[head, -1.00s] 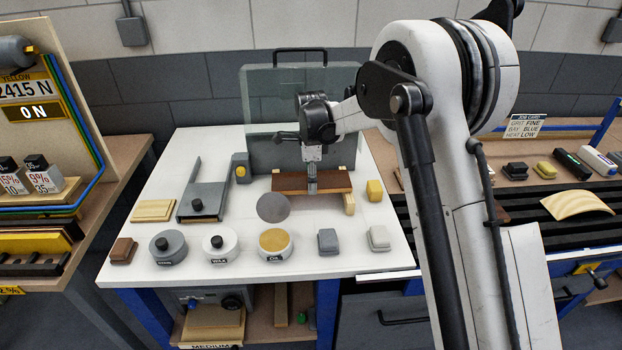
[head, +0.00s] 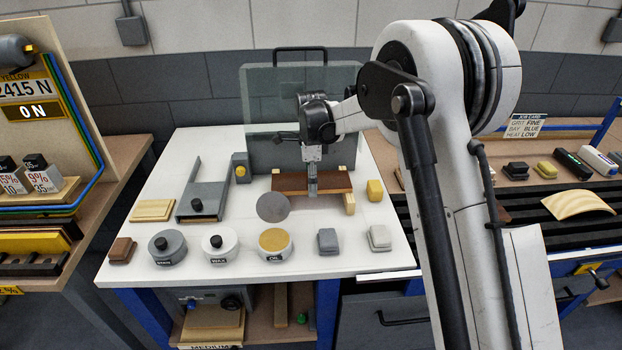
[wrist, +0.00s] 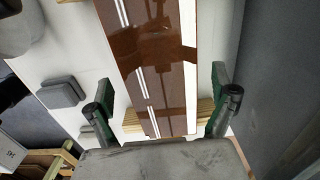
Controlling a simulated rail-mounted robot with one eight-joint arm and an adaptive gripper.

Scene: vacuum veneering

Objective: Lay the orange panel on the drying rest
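A glossy reddish-brown panel (head: 292,182) lies flat on light wooden blocks (head: 349,203) at the back of the white table; no panel of a clearer orange shows, and I cannot tell whether these blocks are the drying rest. My gripper (head: 312,190) points down at the middle of the panel. In the wrist view the same panel (wrist: 150,55) runs between the fingers of my gripper (wrist: 163,92). The fingers stand wide apart, with gaps on either side of the panel. Pale block ends (wrist: 205,112) show beside it.
A grey disc (head: 273,207) stands in front of the panel. Round tins (head: 221,246) and small blocks (head: 328,241) line the table's front. A glass-topped screen (head: 300,100) stands behind. A curved pale piece (head: 578,204) lies on the dark slatted bench at right.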

